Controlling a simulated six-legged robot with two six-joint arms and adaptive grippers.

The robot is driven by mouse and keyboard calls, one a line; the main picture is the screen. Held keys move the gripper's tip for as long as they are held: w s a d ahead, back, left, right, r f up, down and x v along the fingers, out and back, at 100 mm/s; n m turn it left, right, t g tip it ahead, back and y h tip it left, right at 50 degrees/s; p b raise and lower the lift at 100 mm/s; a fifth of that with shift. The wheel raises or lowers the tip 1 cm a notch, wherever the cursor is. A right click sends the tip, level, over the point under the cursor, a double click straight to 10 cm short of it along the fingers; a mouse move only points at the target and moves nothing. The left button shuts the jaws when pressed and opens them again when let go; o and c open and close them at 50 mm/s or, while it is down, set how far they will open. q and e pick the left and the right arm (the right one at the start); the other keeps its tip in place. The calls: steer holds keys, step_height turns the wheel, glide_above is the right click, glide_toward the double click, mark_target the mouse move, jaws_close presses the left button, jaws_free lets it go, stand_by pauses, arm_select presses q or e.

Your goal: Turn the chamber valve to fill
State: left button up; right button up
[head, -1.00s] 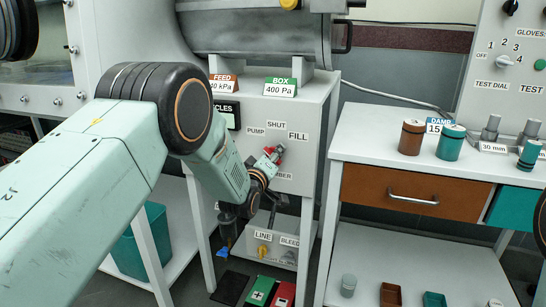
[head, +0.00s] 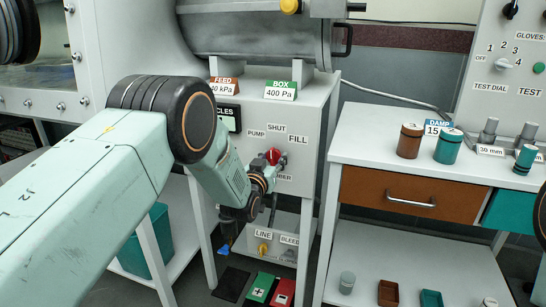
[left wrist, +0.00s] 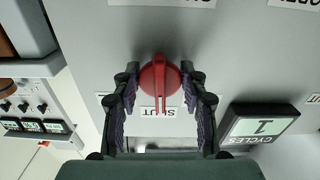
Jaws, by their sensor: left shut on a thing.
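The red chamber valve knob (head: 273,156) is on the grey front panel, below the SHUT label (head: 276,128) and between PUMP (head: 256,132) and FILL (head: 298,139). My left gripper (head: 268,164) is at the knob and partly hides it. In the left wrist view, which shows the panel upside down, the round red knob (left wrist: 159,77) sits between the two dark fingers of my left gripper (left wrist: 160,84), shut on it. The knob's narrow bar points towards the SHUT label (left wrist: 160,112). My right gripper is not in view.
A cycles display (left wrist: 259,126) reads 1 beside the valve. A lower box has a yellow LINE knob (head: 263,249). The BOX sign (head: 280,91) reads 400 Pa. A white bench (head: 375,150) with brown and teal jars stands to the right.

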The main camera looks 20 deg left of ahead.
arm_select(q)
steer(key=m+p, duration=0.1)
steer(key=m, duration=0.4)
steer(key=shift+r+m, duration=0.1)
steer(key=shift+m, duration=0.2)
steer(key=m, duration=0.4)
steer(key=shift+a+m+p, duration=0.1)
steer(key=shift+m+p, duration=0.3)
steer(key=o, duration=1.1)
steer(key=shift+o, duration=0.2)
steer(key=shift+s, duration=0.1)
steer(key=s, duration=1.1)
steer(key=shift+s+a, duration=0.2)
steer(key=shift+s, duration=0.2)
